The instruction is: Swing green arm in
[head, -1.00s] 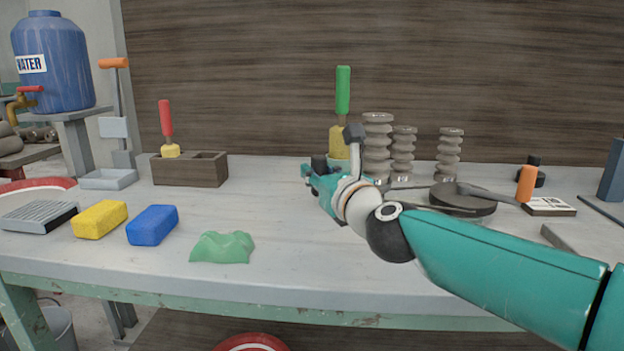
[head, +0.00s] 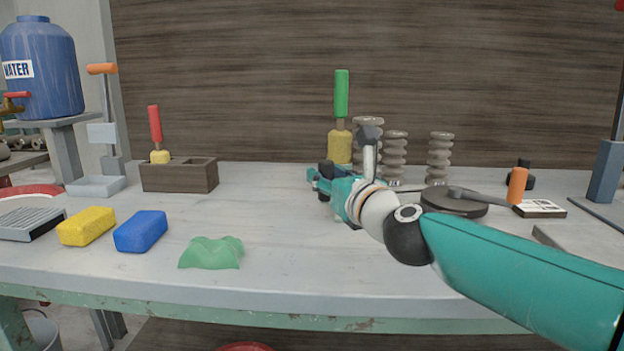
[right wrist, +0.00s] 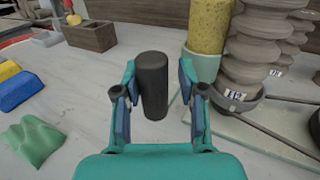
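A green upright handle (head: 341,95) rises from a yellow sponge-like block (head: 339,146) at the back of the table. In the right wrist view the yellow block (right wrist: 209,25) stands in a pale green cup (right wrist: 201,66). No green swinging arm can be made out for certain. My right gripper (right wrist: 160,88) is open, its fingers apart on either side of a dark upright cylinder (right wrist: 154,88). The cylinder is nearer the left finger, with a gap at the right one. In the head view my right gripper (head: 318,180) is left of the ribbed grey columns (head: 396,150). My left gripper is not in view.
A dark disc (head: 452,203) with an orange-knobbed lever (head: 517,186) lies at the right. A wooden box (head: 180,176) with a red-handled tool stands at the left. Blue (head: 141,232) and yellow (head: 87,227) blocks and a green lump (head: 211,253) lie in front.

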